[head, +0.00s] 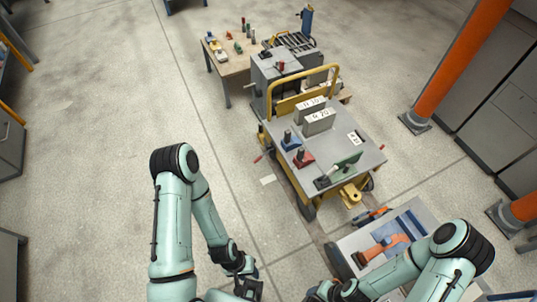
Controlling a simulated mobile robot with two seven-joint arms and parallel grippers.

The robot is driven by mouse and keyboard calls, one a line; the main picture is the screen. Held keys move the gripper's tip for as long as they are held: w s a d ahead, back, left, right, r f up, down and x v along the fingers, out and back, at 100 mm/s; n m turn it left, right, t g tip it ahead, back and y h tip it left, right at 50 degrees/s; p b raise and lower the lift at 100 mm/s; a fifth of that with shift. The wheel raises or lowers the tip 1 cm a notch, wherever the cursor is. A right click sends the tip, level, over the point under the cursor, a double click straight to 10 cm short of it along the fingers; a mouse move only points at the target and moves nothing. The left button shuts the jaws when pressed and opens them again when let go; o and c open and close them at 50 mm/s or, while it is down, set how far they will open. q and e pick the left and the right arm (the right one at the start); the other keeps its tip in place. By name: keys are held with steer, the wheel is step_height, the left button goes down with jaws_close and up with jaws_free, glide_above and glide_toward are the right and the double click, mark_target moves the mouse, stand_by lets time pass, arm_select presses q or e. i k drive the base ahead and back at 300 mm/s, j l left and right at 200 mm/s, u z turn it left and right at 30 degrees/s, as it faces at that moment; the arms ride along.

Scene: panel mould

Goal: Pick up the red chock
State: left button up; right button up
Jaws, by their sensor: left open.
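The red chock (304,160), a small red block with a dark upright knob, sits on the grey top of the yellow cart (338,138). A blue chock (291,143) stands just behind it and a green piece (348,165) lies to its right. My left gripper (250,287) is at the bottom edge, low and well in front of the cart, open and apart from the chock. My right gripper (322,293) is partly in view at the bottom edge; its fingers are not clear.
White blocks with lettering (319,122) stand at the back of the cart top. A yellow rail (300,83) rises behind them. A grey tray (422,214) with orange and blue items is at lower right. A wooden table (233,65) is far back.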

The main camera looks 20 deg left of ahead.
mark_target(303, 159)
steer(key=u, duration=0.15)
steer(key=i+j+z, duration=0.1)
steer(key=i+j, duration=0.15)
steer(key=i+j+z, duration=0.1)
steer(key=i+j, duration=0.15)
steer(key=j, duration=0.15)
steer(key=i+j+z, duration=0.1)
steer(key=j, duration=0.25)
steer(key=i+j+z, duration=0.15)
steer(key=i+j, duration=0.2)
steer(key=i+j+z, duration=0.1)
steer(key=j, duration=0.3)
steer(key=i+j+z, duration=0.1)
steer(key=i+j, duration=0.15)
steer(key=j, duration=0.2)
